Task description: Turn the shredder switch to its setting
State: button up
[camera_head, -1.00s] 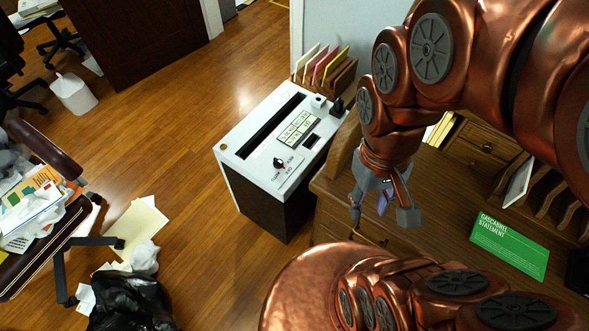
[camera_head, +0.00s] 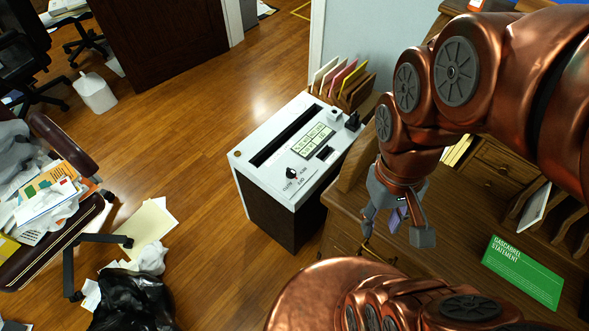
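The shredder (camera_head: 270,187) is a white-topped, dark-bodied box standing on the floor at the picture's centre, against the desk's left side. A long dark slot runs along its top. Its switch (camera_head: 291,173) is a small black knob near the front of the top, with printed labels around it too small to read. My gripper (camera_head: 396,238) hangs over the desk, to the right of and apart from the shredder. Its grey fingers are spread apart with nothing visibly held between them.
The wooden desk (camera_head: 345,203) stands right of the shredder, with a green sign (camera_head: 523,270) on it. A file rack (camera_head: 352,88) with coloured folders stands behind the shredder. A black bag (camera_head: 135,300) and papers lie on the floor at left. The floor left of the shredder is clear.

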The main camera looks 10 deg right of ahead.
aim_at(290, 173)
jog(key=k, duration=1.3)
jog(key=u, duration=0.6)
jog(key=i, duration=0.55)
jog(key=u, duration=0.45)
jog(key=i, duration=1.1)
jog(key=z, duration=0.7)
